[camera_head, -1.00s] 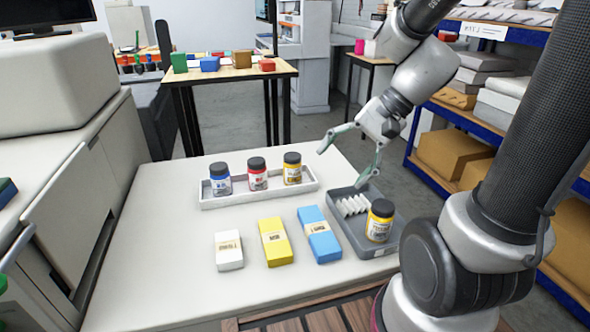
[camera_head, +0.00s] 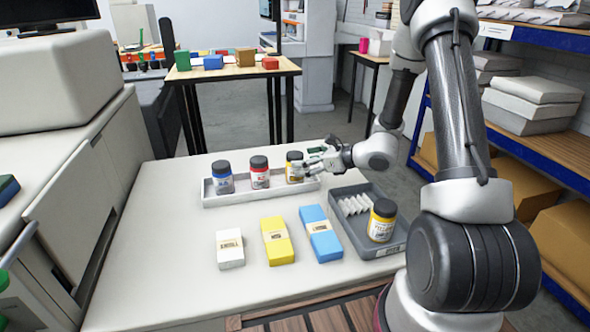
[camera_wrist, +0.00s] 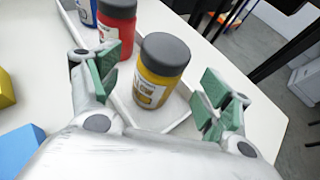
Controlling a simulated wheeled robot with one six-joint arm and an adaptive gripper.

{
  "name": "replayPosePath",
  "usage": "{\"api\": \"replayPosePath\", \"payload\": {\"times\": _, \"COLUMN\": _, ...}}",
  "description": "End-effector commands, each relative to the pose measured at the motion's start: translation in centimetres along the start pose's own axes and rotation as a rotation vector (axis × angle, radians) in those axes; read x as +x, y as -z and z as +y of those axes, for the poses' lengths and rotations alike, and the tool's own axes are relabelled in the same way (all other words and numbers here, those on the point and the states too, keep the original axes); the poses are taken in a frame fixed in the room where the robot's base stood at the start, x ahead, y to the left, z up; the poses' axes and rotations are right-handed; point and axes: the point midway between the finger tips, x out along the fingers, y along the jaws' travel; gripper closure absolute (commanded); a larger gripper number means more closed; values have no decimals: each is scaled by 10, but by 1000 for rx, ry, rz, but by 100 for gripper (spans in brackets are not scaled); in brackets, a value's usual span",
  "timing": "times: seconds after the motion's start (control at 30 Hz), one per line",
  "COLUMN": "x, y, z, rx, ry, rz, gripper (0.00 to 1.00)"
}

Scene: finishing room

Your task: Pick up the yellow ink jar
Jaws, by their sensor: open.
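A yellow ink jar (camera_head: 294,168) with a dark grey lid stands upright at the right end of the white tray (camera_head: 235,196). In the wrist view the yellow jar (camera_wrist: 160,72) stands between the green-padded fingers of my gripper (camera_wrist: 160,95), with space on both sides. My gripper (camera_head: 311,162) is open and close to the jar from the right in the head view. A red jar (camera_head: 259,173) and a blue jar (camera_head: 222,177) stand left of it in the same tray. Another yellow-labelled jar (camera_head: 382,221) stands in the dark grey tray (camera_head: 394,246) at the right.
White (camera_head: 230,248), yellow (camera_head: 277,241) and blue (camera_head: 320,234) boxes lie on the white table in front of the tray. White pieces (camera_head: 354,205) lie in the grey tray. The left part of the table is clear. Shelves (camera_head: 540,135) stand at the right.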

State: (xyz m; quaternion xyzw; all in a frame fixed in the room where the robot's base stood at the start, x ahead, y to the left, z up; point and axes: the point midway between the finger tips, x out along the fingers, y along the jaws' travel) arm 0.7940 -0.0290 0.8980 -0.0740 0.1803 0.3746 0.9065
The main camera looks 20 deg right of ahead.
Motion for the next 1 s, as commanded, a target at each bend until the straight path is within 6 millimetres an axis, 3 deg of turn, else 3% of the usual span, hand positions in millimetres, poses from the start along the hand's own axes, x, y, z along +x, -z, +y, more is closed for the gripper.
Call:
{"api": "replayPosePath", "payload": {"times": 0.3, "x": 44, "y": -4, "z": -1, "rx": -1, "ry": -2, "rz": 1, "gripper": 21}}
{"api": "replayPosePath", "payload": {"times": 0.5, "x": 45, "y": -4, "z": -1, "rx": -1, "ry": -1, "rz": 0, "gripper": 21}}
{"api": "replayPosePath", "payload": {"times": 0.83, "x": 45, "y": -4, "z": -1, "rx": -1, "ry": -1, "rz": 0, "gripper": 79}}
{"api": "replayPosePath", "payload": {"times": 1.0, "x": 45, "y": -5, "z": -1, "rx": -2, "ry": -1, "rz": -1, "gripper": 82}}
